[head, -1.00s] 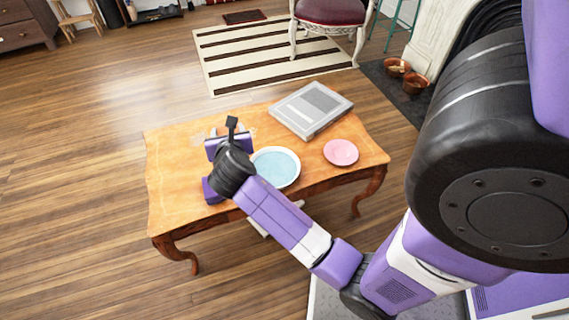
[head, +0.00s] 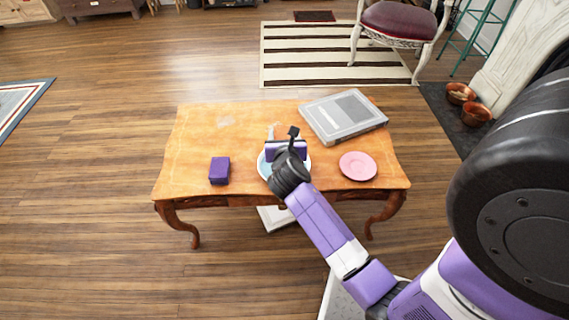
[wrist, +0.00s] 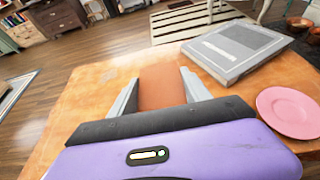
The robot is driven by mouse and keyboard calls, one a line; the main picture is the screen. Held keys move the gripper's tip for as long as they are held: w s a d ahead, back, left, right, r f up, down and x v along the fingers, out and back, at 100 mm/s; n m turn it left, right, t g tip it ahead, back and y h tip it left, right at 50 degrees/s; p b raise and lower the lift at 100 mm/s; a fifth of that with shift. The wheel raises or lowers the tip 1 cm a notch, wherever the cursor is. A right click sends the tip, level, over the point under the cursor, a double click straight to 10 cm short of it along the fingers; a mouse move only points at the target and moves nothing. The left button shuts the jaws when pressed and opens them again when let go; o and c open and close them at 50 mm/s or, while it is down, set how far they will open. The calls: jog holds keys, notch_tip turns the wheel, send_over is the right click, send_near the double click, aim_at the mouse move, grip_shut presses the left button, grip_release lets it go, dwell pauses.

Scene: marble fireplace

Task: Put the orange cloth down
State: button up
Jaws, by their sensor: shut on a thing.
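The orange cloth (wrist: 162,88) shows in the wrist view as a flat orange-brown piece between the two grey fingers of my gripper (wrist: 165,84). My gripper is shut on it and points away over the wooden table. In the head view my gripper (head: 271,131) is over the middle of the table, and my wrist hides most of it; I cannot make out the cloth there. Whether the cloth touches the tabletop is unclear.
The wooden table (head: 190,140) carries a purple box (head: 219,170) at left, a partly hidden blue plate (head: 264,167) below my gripper, a pink plate (head: 357,166) and a grey book-like box (head: 343,115) at right. The table's back left is mostly clear.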

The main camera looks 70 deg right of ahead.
notch_tip(320, 180, down, 11)
jog(key=b, duration=0.4)
jog(key=shift+f+b, duration=0.15)
jog(key=shift+b, duration=0.15)
jog(key=o, duration=1.3)
jog(key=shift+o, duration=0.2)
